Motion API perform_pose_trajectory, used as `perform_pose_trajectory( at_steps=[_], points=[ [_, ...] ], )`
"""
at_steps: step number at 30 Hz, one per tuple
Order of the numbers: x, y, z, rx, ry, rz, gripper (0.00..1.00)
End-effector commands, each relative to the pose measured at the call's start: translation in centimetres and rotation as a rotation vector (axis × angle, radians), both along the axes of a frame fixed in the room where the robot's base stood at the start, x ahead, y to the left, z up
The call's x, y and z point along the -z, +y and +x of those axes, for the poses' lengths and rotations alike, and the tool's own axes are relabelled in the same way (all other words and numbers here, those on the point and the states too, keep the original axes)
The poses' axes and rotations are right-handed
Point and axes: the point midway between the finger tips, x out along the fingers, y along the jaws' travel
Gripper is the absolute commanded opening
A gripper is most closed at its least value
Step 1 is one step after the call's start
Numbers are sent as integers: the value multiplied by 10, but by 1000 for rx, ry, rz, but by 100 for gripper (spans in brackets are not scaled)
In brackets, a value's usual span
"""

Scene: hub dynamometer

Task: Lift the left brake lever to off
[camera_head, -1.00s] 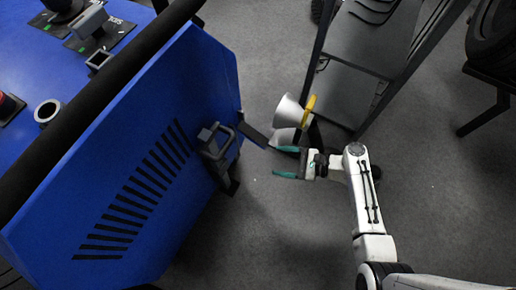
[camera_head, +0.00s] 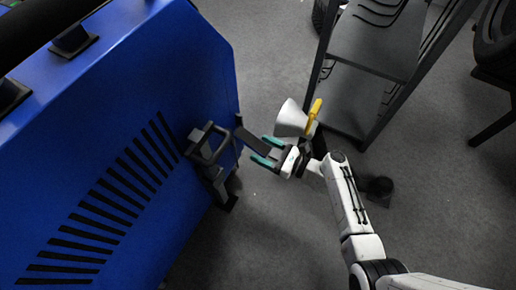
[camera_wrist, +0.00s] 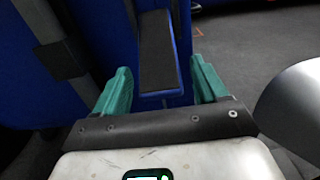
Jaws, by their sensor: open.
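A flat black lever (camera_head: 252,140) sticks out from the edge of the blue cabinet, beside a black bracket handle; I take it for the left brake lever. In the wrist view the lever (camera_wrist: 157,52) has a black top and blue edges and lies between my two teal fingers. My gripper (camera_head: 265,150) is open at the lever's free end, one finger on each side. It also shows in the wrist view (camera_wrist: 161,88). I cannot tell whether the fingers touch the lever. No off marking can be read.
The blue cabinet (camera_head: 110,130) with black vent slots fills the left. The black bracket handle (camera_head: 208,145) is close to the lever. A white cone (camera_head: 291,118) with a yellow part (camera_head: 314,110) is just behind my gripper. A dark shelf rack (camera_head: 365,60) stands behind. Grey floor is clear lower down.

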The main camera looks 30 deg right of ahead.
Motion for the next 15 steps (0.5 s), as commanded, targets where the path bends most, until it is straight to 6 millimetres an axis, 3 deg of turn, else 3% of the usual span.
perform_pose_trajectory(
  at_steps=[6, 15],
  points=[
    [1, 12, 17, -1, 0, 0, 72],
    [0, 15, 20, 0, 1, -1, 72]
  ],
)
